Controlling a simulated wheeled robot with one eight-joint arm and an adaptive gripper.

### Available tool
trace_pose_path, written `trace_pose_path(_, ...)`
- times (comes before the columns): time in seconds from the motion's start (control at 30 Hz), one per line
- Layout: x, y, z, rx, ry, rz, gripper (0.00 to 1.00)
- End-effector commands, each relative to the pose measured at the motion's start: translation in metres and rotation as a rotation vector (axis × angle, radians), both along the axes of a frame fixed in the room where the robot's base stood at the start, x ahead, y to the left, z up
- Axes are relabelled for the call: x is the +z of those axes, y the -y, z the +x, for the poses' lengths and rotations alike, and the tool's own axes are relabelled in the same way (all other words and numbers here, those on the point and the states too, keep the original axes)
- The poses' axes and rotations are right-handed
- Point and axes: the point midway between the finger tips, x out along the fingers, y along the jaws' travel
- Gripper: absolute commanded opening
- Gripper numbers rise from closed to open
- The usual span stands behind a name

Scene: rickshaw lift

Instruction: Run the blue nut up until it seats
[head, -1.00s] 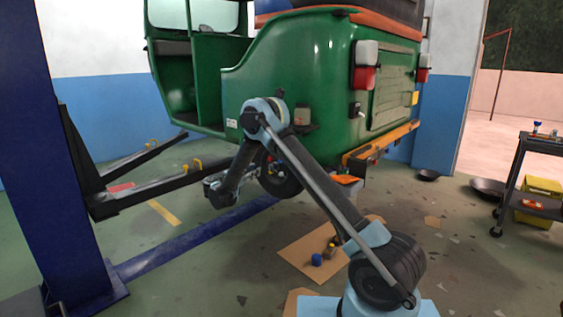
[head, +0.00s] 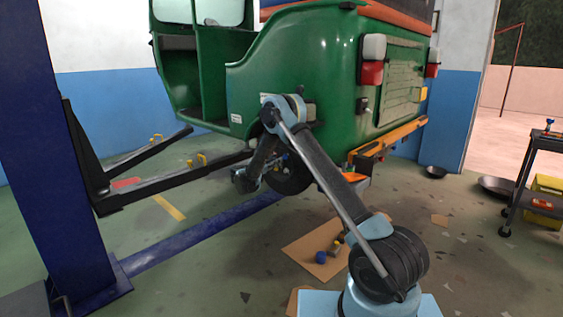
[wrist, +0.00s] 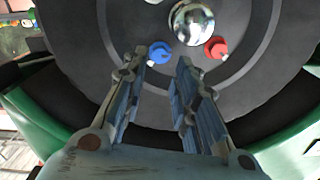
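In the wrist view, the blue nut (wrist: 160,52) sits on a stud on the dark wheel face (wrist: 222,98), left of a shiny chrome hub cap (wrist: 192,22). A red nut (wrist: 216,47) is on the other side of the hub. My gripper (wrist: 161,62) is open, its two fingers pointing at the wheel. The blue nut shows in the gap between the fingertips, nearer the left one, and I cannot tell if either touches it. In the head view, the wheel (head: 288,180) hangs under the green rickshaw (head: 300,75), partly behind my arm; the fingers cannot be made out.
A blue lift post (head: 50,130) stands at the left, with black lift arms (head: 175,180) reaching under the rickshaw. A dark cart (head: 530,165) is at the right. The floor between is mostly open.

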Motion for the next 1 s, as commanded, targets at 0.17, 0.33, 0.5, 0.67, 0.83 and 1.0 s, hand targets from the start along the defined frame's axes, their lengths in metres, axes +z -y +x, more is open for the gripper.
trace_pose_path(0.17, 0.0, 0.018, 0.023, -0.001, 0.0, 0.0, 0.27)
trace_pose_path(0.33, 0.0, 0.029, 0.036, -0.001, 0.001, 0.0, 0.27)
trace_pose_path(0.5, 0.0, 0.032, 0.041, 0.001, 0.0, 0.0, 0.27)
trace_pose_path(0.67, 0.0, 0.032, 0.041, 0.001, 0.0, 0.0, 0.27)
trace_pose_path(0.83, 0.0, 0.032, 0.041, 0.0, 0.0, 0.0, 0.09)
trace_pose_path(1.0, 0.0, 0.032, 0.041, 0.0, 0.0, 0.0, 0.0)
